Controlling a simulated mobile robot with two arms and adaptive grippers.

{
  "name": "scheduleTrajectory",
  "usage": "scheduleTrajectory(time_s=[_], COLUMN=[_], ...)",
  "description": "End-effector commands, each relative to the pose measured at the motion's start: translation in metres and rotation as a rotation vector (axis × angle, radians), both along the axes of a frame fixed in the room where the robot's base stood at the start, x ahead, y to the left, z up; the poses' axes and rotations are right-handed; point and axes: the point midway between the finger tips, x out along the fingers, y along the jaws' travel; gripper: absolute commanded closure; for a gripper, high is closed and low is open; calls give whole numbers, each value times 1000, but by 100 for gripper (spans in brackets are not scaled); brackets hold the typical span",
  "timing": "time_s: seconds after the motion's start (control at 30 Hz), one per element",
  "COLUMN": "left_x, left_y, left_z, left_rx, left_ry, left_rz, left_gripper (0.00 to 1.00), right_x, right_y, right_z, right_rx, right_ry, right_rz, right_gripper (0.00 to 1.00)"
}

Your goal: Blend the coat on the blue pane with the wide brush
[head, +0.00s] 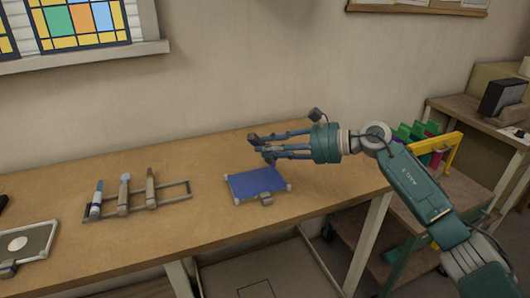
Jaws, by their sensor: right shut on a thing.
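The blue pane (257,183) lies flat on the table in a pale frame with small corner pieces and a clip at its front edge. My right gripper (262,146) comes in from the right and is above the pane's far edge. It is shut on a small dark thing, most likely the wide brush, largely hidden by the fingers. I cannot tell whether it touches the pane. A rack (176,199) to the left holds three upright brushes or tools, and its right end is empty. My left gripper is out of view.
A grey-framed panel (38,239) with a pale round spot lies at the table's left. The table (210,230) is bare between the rack and the pane. A cart (440,200) with coloured sheets and a yellow rail stands to the right, beyond the table edge.

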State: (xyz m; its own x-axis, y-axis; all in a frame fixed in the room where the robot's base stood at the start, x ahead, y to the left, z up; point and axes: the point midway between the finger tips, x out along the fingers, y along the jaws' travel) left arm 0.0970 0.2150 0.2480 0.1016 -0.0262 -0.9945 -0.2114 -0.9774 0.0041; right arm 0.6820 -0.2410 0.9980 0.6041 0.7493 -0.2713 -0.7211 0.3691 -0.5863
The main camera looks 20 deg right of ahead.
Motion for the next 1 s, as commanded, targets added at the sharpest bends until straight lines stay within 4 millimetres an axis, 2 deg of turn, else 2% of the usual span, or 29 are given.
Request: scheduleTrajectory(time_s=[0.27,0.7,1.0], left_x=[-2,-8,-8], left_y=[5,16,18], left_z=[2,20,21], left_rx=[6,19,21], left_ry=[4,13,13], left_rz=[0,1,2], left_gripper=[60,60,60], right_x=[0,0,0], right_y=[0,0,0], right_z=[0,44,49], right_rx=[-4,-2,-2], right_ry=[6,1,3], right_rz=[0,1,0], right_gripper=[100,100,100])
